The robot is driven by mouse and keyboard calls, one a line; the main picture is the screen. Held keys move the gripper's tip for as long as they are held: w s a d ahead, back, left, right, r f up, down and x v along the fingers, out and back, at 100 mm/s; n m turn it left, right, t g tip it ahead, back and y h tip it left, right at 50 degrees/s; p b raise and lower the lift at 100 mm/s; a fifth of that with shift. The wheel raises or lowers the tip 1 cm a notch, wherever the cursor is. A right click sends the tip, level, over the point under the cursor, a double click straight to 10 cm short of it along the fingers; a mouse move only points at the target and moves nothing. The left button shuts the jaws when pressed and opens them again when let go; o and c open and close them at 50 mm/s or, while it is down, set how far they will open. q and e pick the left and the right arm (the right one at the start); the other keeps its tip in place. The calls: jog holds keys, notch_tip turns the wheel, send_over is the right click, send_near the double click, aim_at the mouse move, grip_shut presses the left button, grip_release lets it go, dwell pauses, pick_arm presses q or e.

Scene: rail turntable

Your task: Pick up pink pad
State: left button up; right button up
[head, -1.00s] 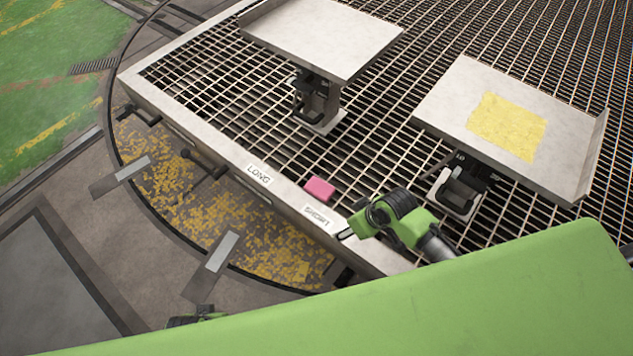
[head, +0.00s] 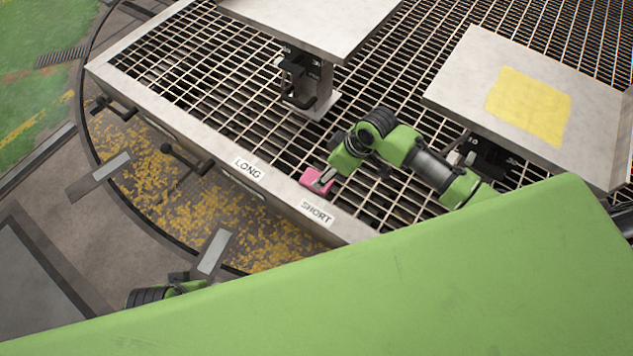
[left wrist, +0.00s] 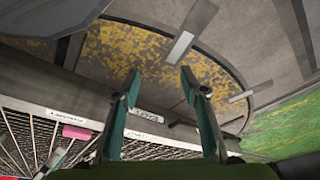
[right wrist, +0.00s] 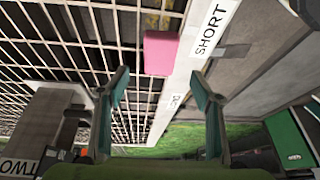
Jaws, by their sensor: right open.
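The pink pad (head: 316,180) lies on the grating beside the frame rail, near the LONG and SHORT labels. My right gripper (head: 325,179) is over the pad in the head view and partly covers it. In the right wrist view the pad (right wrist: 161,53) shows whole, beyond and between the open fingers (right wrist: 160,85), with nothing held. My left gripper (left wrist: 160,78) is open and empty in the left wrist view, outside the frame. The pad also shows at the left of that view (left wrist: 76,132).
A raised plate with a yellow square (head: 450,82) stands on the grating at the right. Another raised plate (head: 310,22) stands at the back. The pale frame rail (head: 280,190) runs along the front, with handles (head: 185,158) outside it.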

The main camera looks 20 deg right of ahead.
aim_at(311, 175)
jog(key=shift+b+x, duration=0.35)
jog(key=shift+x, duration=1)
jog(key=shift+b+x, duration=0.55)
jog(key=shift+x, duration=0.6)
jog(key=shift+b+x, duration=0.45)
jog(key=shift+x, duration=0.5)
jog(key=shift+f, duration=0.3)
pick_arm(q)
jog(key=v, duration=0.6)
jog(key=shift+r, duration=0.25)
jog(key=shift+w+a, duration=0.1)
pick_arm(e)
jog(key=c, duration=1.1)
